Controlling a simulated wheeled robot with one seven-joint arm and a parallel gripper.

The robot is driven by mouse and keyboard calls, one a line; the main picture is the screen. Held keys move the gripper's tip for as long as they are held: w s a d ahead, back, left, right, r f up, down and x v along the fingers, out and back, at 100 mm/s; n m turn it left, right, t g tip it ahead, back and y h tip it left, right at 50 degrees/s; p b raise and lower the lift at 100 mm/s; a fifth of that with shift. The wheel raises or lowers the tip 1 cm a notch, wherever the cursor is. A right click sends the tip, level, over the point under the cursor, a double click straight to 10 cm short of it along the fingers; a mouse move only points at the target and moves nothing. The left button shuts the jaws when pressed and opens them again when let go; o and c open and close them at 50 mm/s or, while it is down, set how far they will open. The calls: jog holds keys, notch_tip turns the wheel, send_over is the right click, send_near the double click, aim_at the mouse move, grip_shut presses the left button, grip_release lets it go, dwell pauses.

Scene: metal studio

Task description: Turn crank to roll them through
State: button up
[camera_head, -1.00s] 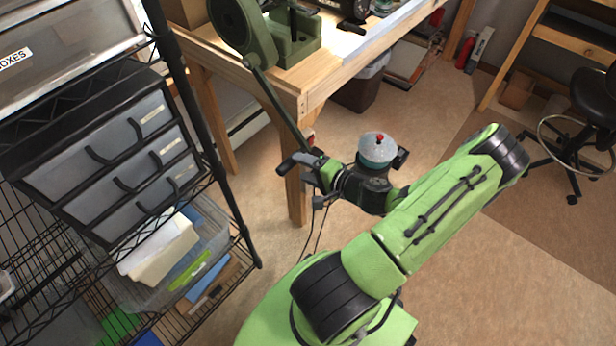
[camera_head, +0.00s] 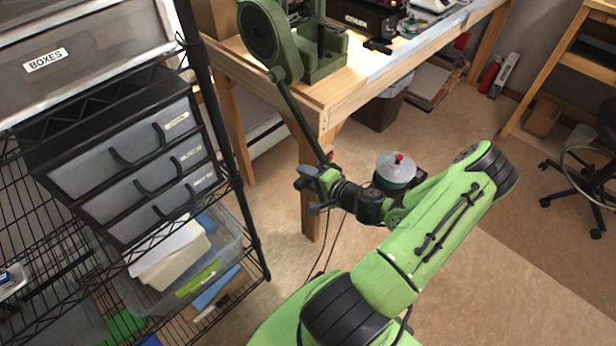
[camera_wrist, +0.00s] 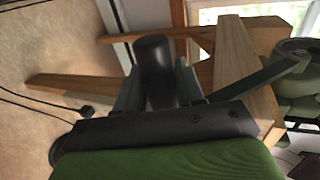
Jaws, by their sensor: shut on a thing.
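The green rolling machine (camera_head: 325,58) stands at the near corner of the wooden table, with a round dark-faced disc (camera_head: 262,36) on its side. A long thin crank arm (camera_head: 301,122) slants from the disc down past the table edge. My gripper (camera_head: 318,182) is at the crank's lower end, in front of the table leg. In the wrist view my gripper (camera_wrist: 158,90) is shut on the dark cylindrical crank handle (camera_wrist: 155,62), one finger on each side. The crank arm (camera_wrist: 262,78) runs off to the right there. The machine's rollers and anything between them cannot be made out.
The wooden table (camera_head: 345,98) has a leg (camera_head: 309,205) just behind my gripper. A wire shelf (camera_head: 205,95) with drawers (camera_head: 130,165) and a clear bin (camera_head: 225,245) stands at left. A dark trash bin (camera_head: 380,112) is under the table. Open floor (camera_head: 490,290) lies at right.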

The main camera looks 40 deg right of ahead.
jog(key=s+r+p, duration=0.4)
jog(key=s+r, duration=0.1)
jog(key=r, duration=0.3)
jog(key=shift+s+p, duration=0.35)
jog(key=shift+p, duration=0.05)
jog(key=s+r+p, duration=0.1)
jog(key=r+p, duration=0.1)
jog(key=r, duration=0.1)
jog(key=r+p, duration=0.2)
jog(key=r, duration=0.1)
jog(key=s+r+p, duration=0.1)
jog(key=r+p, duration=0.1)
jog(key=r, duration=0.1)
jog(key=shift+s+p, duration=0.35)
jog(key=shift+p, duration=0.05)
jog(key=shift+f, duration=0.2)
jog(key=o, duration=0.7)
jog(key=shift+w, duration=0.15)
jog(key=shift+o, duration=1.3)
jog(key=shift+w+f, duration=0.2)
jog(key=p+v, duration=0.2)
jog(key=v, duration=0.5)
jog(key=shift+s, duration=0.25)
